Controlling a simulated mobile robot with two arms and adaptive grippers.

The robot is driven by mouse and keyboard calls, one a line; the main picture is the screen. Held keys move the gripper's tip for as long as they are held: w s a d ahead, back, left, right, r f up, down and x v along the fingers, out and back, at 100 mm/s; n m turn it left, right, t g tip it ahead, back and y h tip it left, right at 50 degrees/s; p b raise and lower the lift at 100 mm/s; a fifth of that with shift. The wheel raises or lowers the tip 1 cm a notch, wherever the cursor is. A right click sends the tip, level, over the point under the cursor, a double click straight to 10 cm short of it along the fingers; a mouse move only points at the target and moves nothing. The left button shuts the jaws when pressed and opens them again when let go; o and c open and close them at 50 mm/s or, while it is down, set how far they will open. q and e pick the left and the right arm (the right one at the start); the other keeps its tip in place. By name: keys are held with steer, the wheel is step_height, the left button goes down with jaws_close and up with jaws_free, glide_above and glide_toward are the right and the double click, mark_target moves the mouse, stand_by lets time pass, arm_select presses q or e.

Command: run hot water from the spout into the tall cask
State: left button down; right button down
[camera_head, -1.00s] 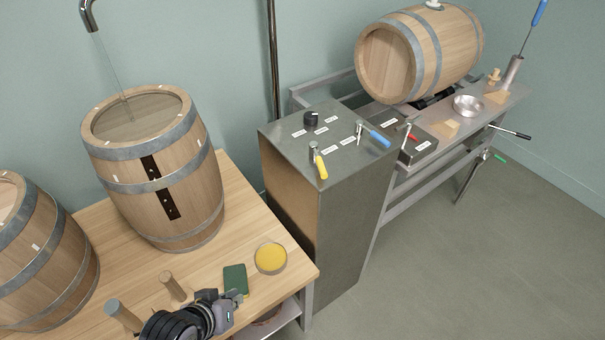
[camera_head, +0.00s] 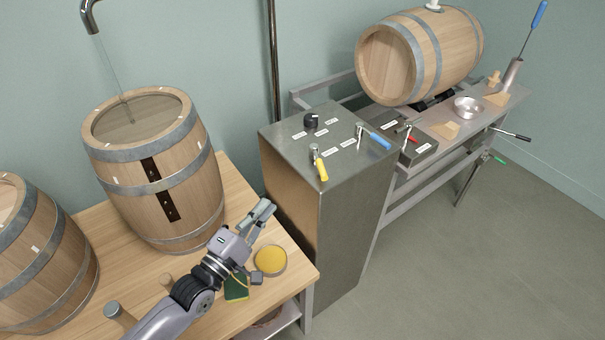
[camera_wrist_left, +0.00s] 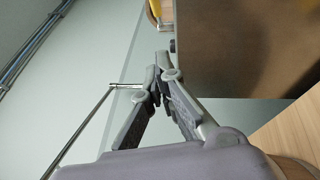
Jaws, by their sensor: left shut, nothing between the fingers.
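The tall cask (camera_head: 189,191) stands upright and open-topped on the wooden bench. The spout (camera_head: 89,15) hangs above it at the upper left, and a thin stream falls from it to the liquid (camera_head: 138,117) inside. The steel control box (camera_head: 335,150) carries a yellow-handled lever (camera_head: 320,168), a blue-handled lever (camera_head: 376,139) and a black knob (camera_head: 311,120). My left gripper (camera_head: 266,207) is shut and empty, above the bench between the cask and the box. In the left wrist view its closed fingers (camera_wrist_left: 162,75) touch nothing. My right gripper is not in view.
A second cask (camera_head: 40,265) stands at the left. A yellow-topped round tin (camera_head: 270,260), a green sponge (camera_head: 236,291) and wooden pegs (camera_head: 118,312) lie near the bench's front. A lying barrel (camera_head: 405,60) and a red-handled lever (camera_head: 411,138) are beyond the box.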

mark_target(303, 175)
arm_select(q)
steer(key=shift+s+d+r+p+x, duration=0.1)
steer(key=shift+s+d+p+x, duration=0.25)
steer(key=shift+x, duration=1.7)
steer(key=shift+s+d+r+p+x, duration=0.15)
steer(key=shift+d+p+x, duration=0.4)
steer(key=shift+x, duration=1.55)
steer(key=shift+s+d+p+x, duration=0.35)
steer(key=shift+p+x, duration=0.2)
steer(key=shift+x, duration=1.5)
